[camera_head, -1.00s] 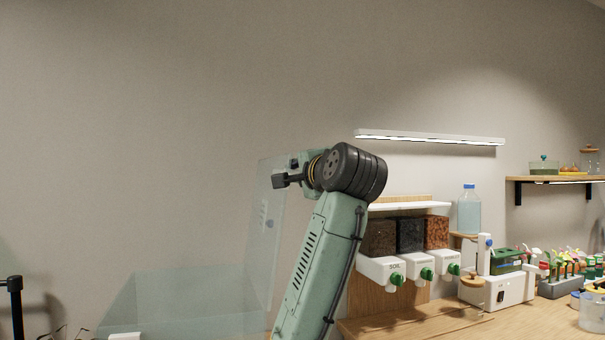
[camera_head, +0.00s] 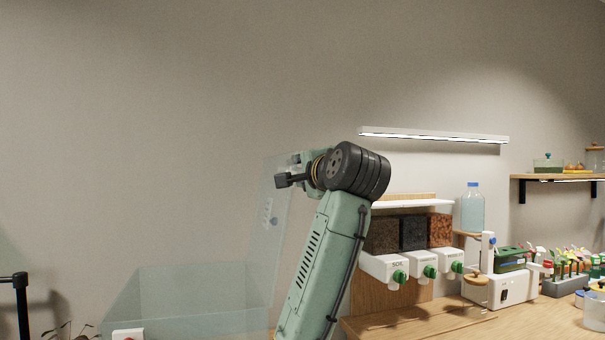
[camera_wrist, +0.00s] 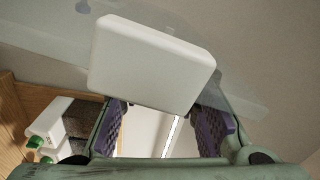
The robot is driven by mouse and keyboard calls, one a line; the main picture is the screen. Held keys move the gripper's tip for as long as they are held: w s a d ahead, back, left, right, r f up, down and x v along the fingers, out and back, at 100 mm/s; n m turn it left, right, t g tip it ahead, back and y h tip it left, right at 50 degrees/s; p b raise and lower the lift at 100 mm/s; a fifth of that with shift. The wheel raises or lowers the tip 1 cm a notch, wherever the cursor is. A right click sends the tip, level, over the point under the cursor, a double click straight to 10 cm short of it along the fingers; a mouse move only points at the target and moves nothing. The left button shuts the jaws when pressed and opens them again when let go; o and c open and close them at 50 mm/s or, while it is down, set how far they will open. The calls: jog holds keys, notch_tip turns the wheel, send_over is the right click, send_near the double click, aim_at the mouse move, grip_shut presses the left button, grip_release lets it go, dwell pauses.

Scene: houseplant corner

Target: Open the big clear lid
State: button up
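The big clear lid (camera_head: 268,235) is a see-through panel. It stands steeply raised, leaning slightly right at the top, above the right end of a clear bin (camera_head: 185,300). Its pane also crosses the wrist view (camera_wrist: 245,92) behind a white block (camera_wrist: 150,62), which looks like its handle. My gripper (camera_wrist: 157,112) has its two purple-padded fingers spread apart, with a gap between them. The white block lies at the fingertips; whether they touch it I cannot tell. In the head view my wrist is beside the lid's upper part, and the fingers cannot be made out.
Soil dispensers (camera_head: 412,265) stand on the wooden bench (camera_head: 420,325) right of my arm. A blue-capped bottle (camera_head: 472,208), a white device (camera_head: 508,287) and potted plants (camera_head: 568,270) are further right. A wall lamp (camera_head: 433,135) hangs above. The wall space at upper left is clear.

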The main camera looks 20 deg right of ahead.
jog(key=shift+s, duration=0.1)
jog(key=s, duration=1.1)
jog(key=shift+s, duration=0.4)
